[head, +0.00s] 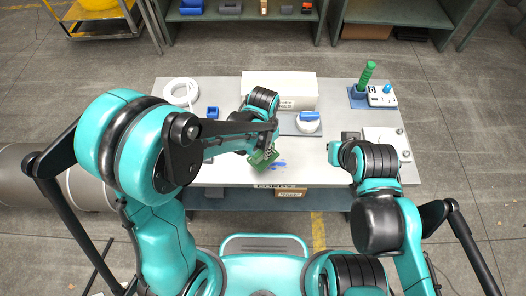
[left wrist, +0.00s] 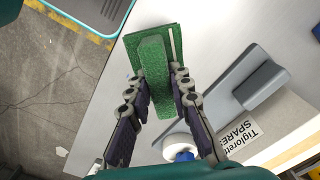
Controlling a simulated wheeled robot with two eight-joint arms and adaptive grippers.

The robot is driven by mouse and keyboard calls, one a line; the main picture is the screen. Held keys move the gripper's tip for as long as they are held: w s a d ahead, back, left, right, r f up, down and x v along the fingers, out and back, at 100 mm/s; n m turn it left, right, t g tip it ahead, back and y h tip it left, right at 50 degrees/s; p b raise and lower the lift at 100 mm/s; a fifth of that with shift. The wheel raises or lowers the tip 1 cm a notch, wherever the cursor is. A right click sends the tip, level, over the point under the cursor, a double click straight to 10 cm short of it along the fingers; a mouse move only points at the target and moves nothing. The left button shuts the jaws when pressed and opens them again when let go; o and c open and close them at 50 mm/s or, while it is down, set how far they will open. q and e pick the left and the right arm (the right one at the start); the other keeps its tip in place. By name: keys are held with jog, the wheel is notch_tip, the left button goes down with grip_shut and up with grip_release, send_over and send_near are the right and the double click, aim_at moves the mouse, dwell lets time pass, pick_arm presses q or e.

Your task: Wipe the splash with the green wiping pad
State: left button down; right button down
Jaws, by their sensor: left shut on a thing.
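The green wiping pad (head: 262,158) is held tilted over the front middle of the table. In the left wrist view the pad (left wrist: 171,45) has a raised grip bar between my fingers. My left gripper (left wrist: 160,88) is shut on that bar. In the head view my left gripper (head: 267,143) is partly hidden by its own arm. The blue splash (head: 279,165) lies on the table just right of the pad; whether they touch cannot be told. The pad or gripper hides the splash in the left wrist view. My right gripper (head: 336,149) is over the table's right side, its jaws unclear.
A white box (head: 290,85) stands at the back middle of the grey table (head: 225,90). In front of it is a grey tray with a white, blue-topped item (head: 309,122). A green-handled tool (head: 367,76) stands back right. A white coil (head: 181,92) lies back left.

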pick_arm(q)
jog(key=shift+r+p, duration=0.85)
jog(key=shift+r, duration=0.7)
jog(key=shift+f, duration=0.1)
